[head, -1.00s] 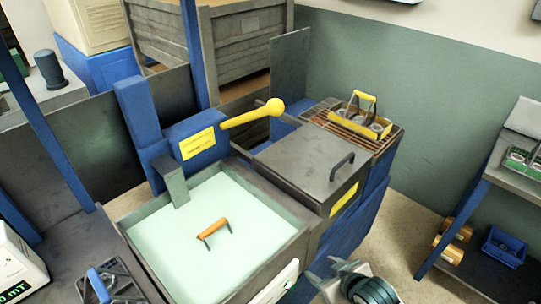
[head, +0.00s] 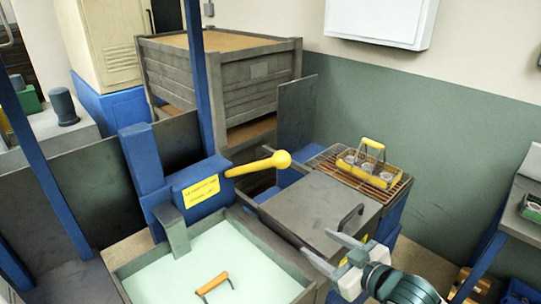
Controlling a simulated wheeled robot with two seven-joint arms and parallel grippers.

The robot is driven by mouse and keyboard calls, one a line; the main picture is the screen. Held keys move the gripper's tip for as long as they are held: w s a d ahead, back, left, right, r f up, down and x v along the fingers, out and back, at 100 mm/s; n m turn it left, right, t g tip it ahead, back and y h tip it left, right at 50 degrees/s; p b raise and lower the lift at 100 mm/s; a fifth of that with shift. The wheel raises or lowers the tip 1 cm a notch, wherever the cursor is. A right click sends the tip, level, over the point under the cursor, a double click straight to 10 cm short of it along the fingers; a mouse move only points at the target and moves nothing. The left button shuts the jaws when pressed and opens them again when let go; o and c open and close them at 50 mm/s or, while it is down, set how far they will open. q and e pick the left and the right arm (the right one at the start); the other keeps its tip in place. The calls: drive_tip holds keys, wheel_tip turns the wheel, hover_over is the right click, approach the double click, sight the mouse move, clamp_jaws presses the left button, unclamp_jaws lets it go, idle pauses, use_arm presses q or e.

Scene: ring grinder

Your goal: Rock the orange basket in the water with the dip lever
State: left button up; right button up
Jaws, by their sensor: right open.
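The dip lever (head: 258,165) is a yellow bar with a round knob, reaching right from a blue housing (head: 192,190) with a yellow label. The orange basket shows only as its orange handle (head: 212,283), standing out of the pale green water (head: 225,255) in the grey tank; its body is hidden under the water. My right gripper (head: 316,244) is open and empty, in front of the grey lid at the lower right. It is apart from the lever, below and right of the knob. My left gripper is not in view.
A grey lid (head: 318,207) with a dark handle (head: 350,218) covers the compartment right of the tank. Behind it a yellow basket with cups (head: 365,168) stands on a rusty grate (head: 399,190). A blue post (head: 199,80) rises behind the lever housing.

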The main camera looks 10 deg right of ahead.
drive_tip(key=w+r+n+t+y, duration=0.2)
drive_tip(key=w+r+n+y, duration=0.1)
drive_tip(key=r, duration=1.2)
drive_tip(key=shift+w+r+y, duration=0.4)
drive_tip(key=shift+w+y, duration=0.15)
drive_tip(key=shift+y, duration=0.15)
drive_tip(key=shift+d, duration=0.1)
drive_tip(key=p+x, duration=0.6)
drive_tip(key=x, duration=1)
drive_tip(key=shift+r, duration=0.1)
drive_tip(key=shift+w+a+p, duration=0.35)
drive_tip(key=shift+w+a, duration=0.05)
drive_tip(key=shift+w, duration=0.15)
